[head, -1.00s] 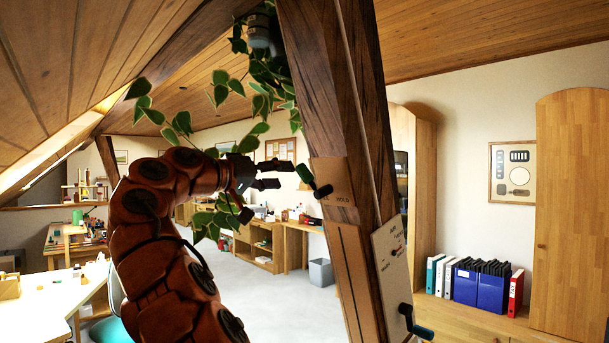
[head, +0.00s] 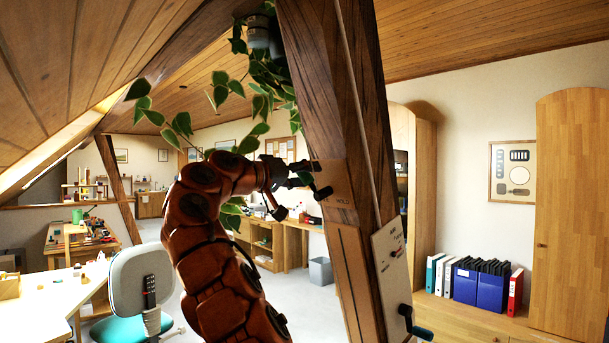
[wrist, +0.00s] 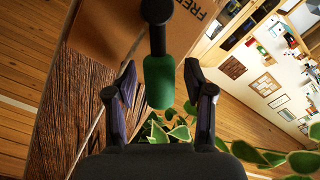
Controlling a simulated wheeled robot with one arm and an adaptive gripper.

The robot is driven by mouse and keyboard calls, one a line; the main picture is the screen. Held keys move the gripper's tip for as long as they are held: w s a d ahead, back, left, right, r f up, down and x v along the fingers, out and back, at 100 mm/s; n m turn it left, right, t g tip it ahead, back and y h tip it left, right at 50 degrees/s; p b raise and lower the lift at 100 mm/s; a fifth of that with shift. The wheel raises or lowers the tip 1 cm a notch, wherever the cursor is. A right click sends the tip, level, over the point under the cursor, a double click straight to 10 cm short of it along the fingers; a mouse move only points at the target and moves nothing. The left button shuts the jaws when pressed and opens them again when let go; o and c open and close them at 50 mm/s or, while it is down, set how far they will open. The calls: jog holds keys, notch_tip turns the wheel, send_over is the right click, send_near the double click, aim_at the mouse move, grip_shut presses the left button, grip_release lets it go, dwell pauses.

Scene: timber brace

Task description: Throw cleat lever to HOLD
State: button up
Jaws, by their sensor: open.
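The cleat lever has a black arm and a green grip (head: 305,179). It sits on a tan plate (head: 338,180) on the dark timber brace and slants up-left, away from the word HOLD at the plate's right. In the wrist view the green grip (wrist: 160,82) lies between the two fingers, and the word FREE shows on the plate (wrist: 108,25). My gripper (head: 300,174) is open at the lever; in the wrist view its fingers (wrist: 160,75) stand either side of the grip with gaps. Contact is not visible.
Ivy leaves (head: 262,80) hang beside the brace (head: 325,90), close to my arm; leaves (wrist: 178,132) also show below the grip in the wrist view. A white panel (head: 391,262) with a crank (head: 416,325) is lower on the brace. A chair (head: 140,280) stands at left.

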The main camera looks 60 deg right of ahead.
grip_shut()
dwell(0.4)
